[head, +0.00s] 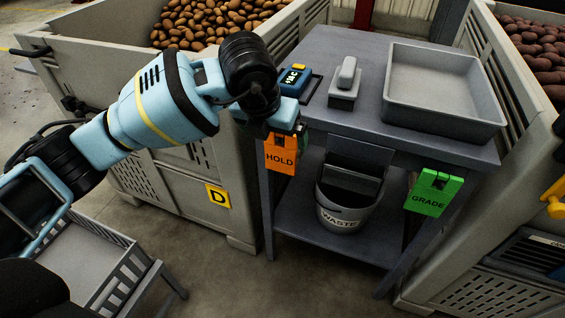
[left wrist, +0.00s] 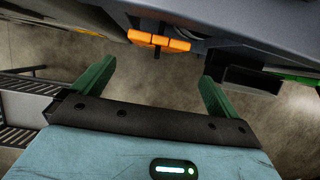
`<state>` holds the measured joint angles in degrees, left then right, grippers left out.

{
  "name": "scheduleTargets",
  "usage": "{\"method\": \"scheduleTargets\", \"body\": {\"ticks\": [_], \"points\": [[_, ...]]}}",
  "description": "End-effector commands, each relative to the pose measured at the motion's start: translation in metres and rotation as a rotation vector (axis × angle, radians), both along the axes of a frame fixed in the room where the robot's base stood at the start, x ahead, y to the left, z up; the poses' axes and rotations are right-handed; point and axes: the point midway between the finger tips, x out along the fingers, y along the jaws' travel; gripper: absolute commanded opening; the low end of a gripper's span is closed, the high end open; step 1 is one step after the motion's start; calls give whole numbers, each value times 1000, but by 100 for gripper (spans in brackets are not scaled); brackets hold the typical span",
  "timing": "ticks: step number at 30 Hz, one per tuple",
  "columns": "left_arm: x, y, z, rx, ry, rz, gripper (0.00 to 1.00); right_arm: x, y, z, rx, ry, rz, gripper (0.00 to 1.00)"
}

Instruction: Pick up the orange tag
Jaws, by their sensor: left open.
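The orange tag (head: 280,157), marked HOLD, hangs at the left front edge of the grey table (head: 330,121). In the left wrist view the tag (left wrist: 159,41) is seen from above as a thin orange strip below the table edge, ahead of the fingers. My left gripper (left wrist: 156,82) is open and empty, its two green fingers spread wide on either side of the tag's line and apart from it. My right gripper is not in view.
A green GRADE tag (head: 434,193) hangs at the table's right front. A WASTE bucket (head: 342,216) is under the tabletop. A grey tray (head: 442,115), a scanner-like block (head: 345,85) and a blue device (head: 293,80) are on top. Potato crates (head: 190,186) flank the table.

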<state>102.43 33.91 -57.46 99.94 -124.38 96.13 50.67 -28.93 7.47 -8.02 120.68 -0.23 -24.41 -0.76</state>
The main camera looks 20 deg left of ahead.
Motion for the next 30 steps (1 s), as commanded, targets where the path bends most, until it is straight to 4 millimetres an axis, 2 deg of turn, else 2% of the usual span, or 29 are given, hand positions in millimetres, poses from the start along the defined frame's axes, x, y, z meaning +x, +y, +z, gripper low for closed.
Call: {"method": "scheduleTargets", "body": {"ticks": [7,15,22,30], "points": [[4,6,3,21,-14,18,98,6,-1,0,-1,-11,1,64],[12,5,-20,21,-10,15,98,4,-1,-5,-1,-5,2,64],[14,5,-23,19,-12,14,98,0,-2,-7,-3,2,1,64],[28,6,-55,20,-9,16,98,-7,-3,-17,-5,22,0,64]]}}
